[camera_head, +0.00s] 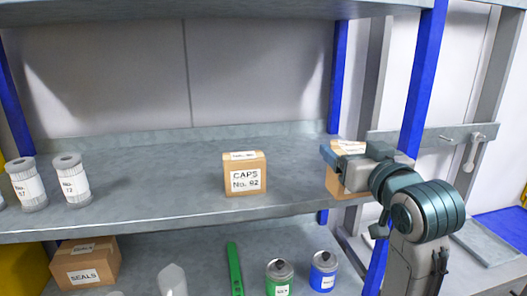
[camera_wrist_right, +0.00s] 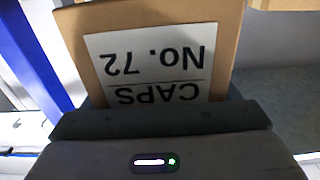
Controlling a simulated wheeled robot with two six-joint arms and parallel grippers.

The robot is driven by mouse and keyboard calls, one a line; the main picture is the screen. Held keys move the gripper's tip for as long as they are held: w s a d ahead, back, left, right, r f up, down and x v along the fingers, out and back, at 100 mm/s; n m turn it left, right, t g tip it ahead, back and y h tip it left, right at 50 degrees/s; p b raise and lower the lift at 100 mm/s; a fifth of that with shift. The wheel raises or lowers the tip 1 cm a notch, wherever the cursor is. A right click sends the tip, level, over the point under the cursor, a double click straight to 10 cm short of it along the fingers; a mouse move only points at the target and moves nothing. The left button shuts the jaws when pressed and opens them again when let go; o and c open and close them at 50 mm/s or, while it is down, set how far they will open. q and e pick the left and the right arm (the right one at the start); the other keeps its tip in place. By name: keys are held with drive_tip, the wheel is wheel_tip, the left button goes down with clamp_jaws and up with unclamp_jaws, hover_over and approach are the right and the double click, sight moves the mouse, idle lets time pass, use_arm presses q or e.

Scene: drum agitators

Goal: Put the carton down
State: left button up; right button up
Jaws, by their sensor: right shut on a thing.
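My right gripper (camera_head: 338,168) is shut on a small brown carton (camera_head: 340,184) at the right end of the grey shelf (camera_head: 140,215), beside the blue post. The arm hides part of this carton. In the right wrist view the carton (camera_wrist_right: 222,30) fills the space between the jaws, and its white label reads "CAPS No. 72", upside down. In the head view I cannot tell whether its bottom touches the shelf. My left gripper is not in view.
Another carton (camera_head: 245,175), labelled "CAPS No. 92", stands mid-shelf. Below are a "SEALS" carton (camera_head: 85,264), a green can (camera_head: 280,278) and a blue can (camera_head: 322,270).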

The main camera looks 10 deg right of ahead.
drive_tip(key=shift+w+a+f, duration=0.85)
drive_tip(key=shift+w+a, duration=0.25)
drive_tip(key=shift+w, duration=1.25)
drive_tip(key=shift+w+a+f, duration=0.8)
drive_tip(key=shift+w+a, duration=0.35)
drive_tip(key=shift+w, duration=1.25)
drive_tip(key=shift+w+a+f, duration=0.85)
drive_tip(key=shift+w+a, duration=0.25)
drive_tip(key=shift+w, duration=1.25)
drive_tip(key=shift+f, duration=0.2)
drive_tip(key=o, duration=1)
drive_tip(key=shift+r, duration=0.2)
drive_tip(key=s+b, duration=0.2)
drive_tip(key=s, duration=0.1)
drive_tip(key=shift+s+d+f+b, duration=0.1)
drive_tip(key=shift+s+f+b, duration=0.25)
drive_tip(key=shift+s+b, duration=0.05)
drive_tip(key=s+b, duration=0.1)
drive_tip(key=s, duration=0.1)
drive_tip(key=s+b, duration=0.1)
drive_tip(key=s, duration=0.2)
drive_tip(key=s+b, duration=0.1)
drive_tip(key=s, duration=0.2)
drive_tip(key=shift+s+d+r, duration=0.1)
drive_tip(key=shift+r, duration=0.2)
